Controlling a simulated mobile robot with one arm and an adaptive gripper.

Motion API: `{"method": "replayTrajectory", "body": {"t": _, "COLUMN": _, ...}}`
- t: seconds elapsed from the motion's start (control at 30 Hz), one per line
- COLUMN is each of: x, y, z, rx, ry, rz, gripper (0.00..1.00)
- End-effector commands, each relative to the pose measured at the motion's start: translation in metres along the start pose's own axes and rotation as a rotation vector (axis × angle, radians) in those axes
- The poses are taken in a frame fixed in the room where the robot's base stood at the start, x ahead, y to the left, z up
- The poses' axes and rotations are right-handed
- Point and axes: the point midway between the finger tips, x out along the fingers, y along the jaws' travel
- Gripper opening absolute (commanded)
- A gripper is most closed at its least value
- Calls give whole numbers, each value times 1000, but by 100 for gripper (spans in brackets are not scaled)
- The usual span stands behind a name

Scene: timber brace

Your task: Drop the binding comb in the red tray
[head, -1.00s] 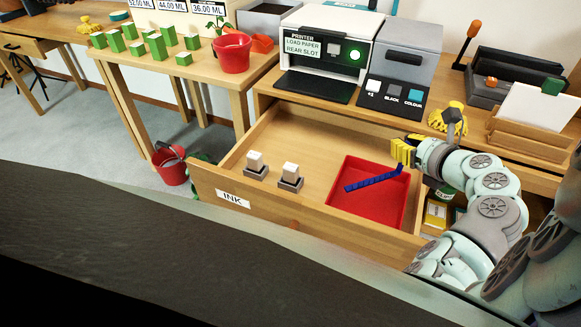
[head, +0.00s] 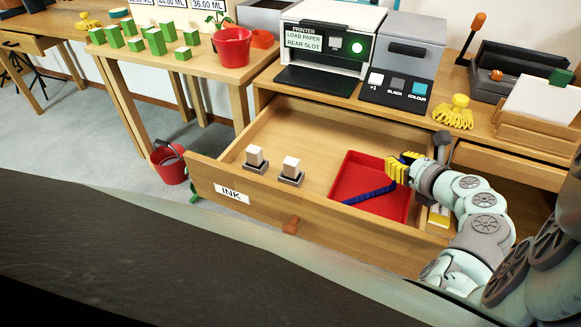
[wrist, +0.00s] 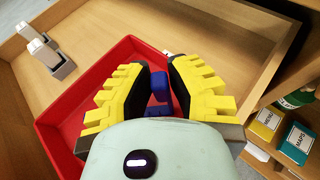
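The blue binding comb (head: 368,194) is long and thin and lies low within the red tray's outline, slanting from my fingertips toward the tray's front left corner. Its near part shows between the fingers in the wrist view (wrist: 158,92). My gripper (head: 398,171), with yellow ribbed fingers and black pads, is over the right part of the tray and closed about the comb's right end. The red tray (head: 352,172) sits in the right part of the open drawer and surrounds the fingers in the wrist view (wrist: 97,68). Whether the comb touches the tray floor is unclear.
The open wooden drawer (head: 216,178) is labelled INK and holds two small white-topped blocks (head: 289,165) left of the tray. The printer (head: 330,45) stands behind on the desk. A shelf with boxes (wrist: 265,124) is right of the drawer. Drawer floor behind the tray is clear.

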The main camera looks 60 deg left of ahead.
Motion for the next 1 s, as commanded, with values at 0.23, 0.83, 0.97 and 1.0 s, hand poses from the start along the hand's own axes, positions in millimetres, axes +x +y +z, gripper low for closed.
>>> {"method": "replayTrajectory", "body": {"t": 0.23, "x": -1, "y": -1, "z": 0, "rx": 0, "ry": 0, "rz": -2, "gripper": 38}}
{"method": "replayTrajectory", "body": {"t": 0.83, "x": -53, "y": -4, "z": 5, "rx": 3, "ry": -1, "rz": -13, "gripper": 38}}
{"method": "replayTrajectory", "body": {"t": 0.97, "x": -78, "y": -2, "z": 4, "rx": 5, "ry": -1, "rz": -10, "gripper": 38}}
{"method": "replayTrajectory", "body": {"t": 1.0, "x": -85, "y": -3, "z": 4, "rx": 4, "ry": -1, "rz": -12, "gripper": 38}}
